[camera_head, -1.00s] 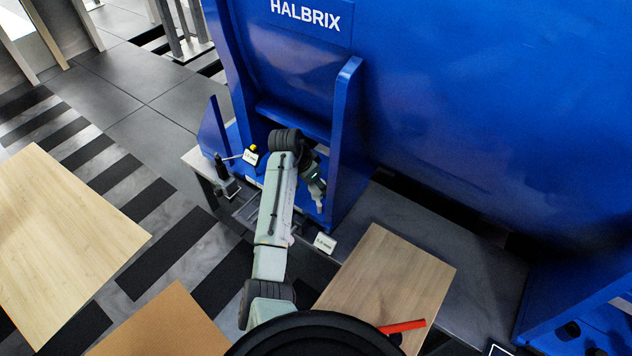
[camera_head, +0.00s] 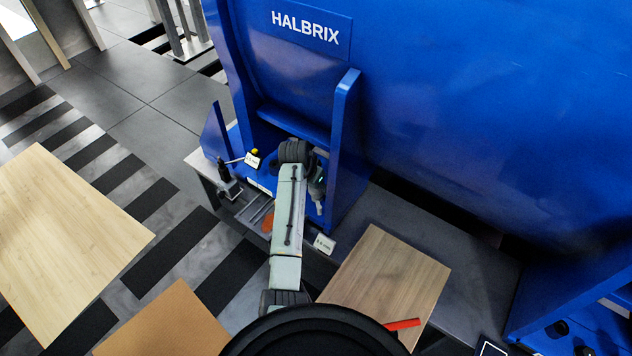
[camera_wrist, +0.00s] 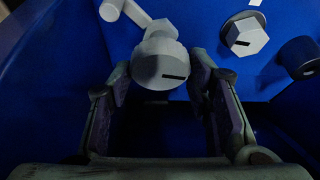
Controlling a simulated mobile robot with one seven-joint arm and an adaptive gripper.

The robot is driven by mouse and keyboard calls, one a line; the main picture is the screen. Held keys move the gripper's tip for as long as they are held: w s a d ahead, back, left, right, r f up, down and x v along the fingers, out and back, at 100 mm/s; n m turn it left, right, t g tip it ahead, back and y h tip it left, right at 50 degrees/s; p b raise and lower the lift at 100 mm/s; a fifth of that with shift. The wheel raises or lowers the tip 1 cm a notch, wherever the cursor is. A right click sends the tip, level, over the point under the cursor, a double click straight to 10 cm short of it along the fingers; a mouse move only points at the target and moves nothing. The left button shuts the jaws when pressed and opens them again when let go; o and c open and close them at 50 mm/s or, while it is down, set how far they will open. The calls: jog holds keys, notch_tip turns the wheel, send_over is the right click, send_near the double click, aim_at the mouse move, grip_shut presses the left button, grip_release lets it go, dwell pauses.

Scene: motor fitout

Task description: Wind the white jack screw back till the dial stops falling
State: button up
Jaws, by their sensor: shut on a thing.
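The white jack screw (camera_wrist: 160,62) is in the middle of the wrist view, a pale round head with a black mark and a faceted part behind it. My gripper (camera_wrist: 160,75) is shut on it, one finger on each side. In the head view my arm reaches into the blue motor's foot, and the screw cannot be made out there. A small dark stand with a thin rod (camera_head: 226,172) and a yellow-topped piece (camera_head: 254,153) stands left of my wrist. It may carry the dial; no dial face or needle can be read.
A pale hex bolt head (camera_wrist: 246,36) and a black cylinder (camera_wrist: 300,57) sit right of the screw. A pale rod (camera_wrist: 112,10) is at upper left. The blue upright (camera_head: 344,150) stands close right of my wrist. A wooden board (camera_head: 388,275) holds a red item (camera_head: 403,324).

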jog(key=o, duration=1.1)
jog(key=shift+o, duration=0.2)
jog(key=v, duration=1.2)
dwell(0.8)
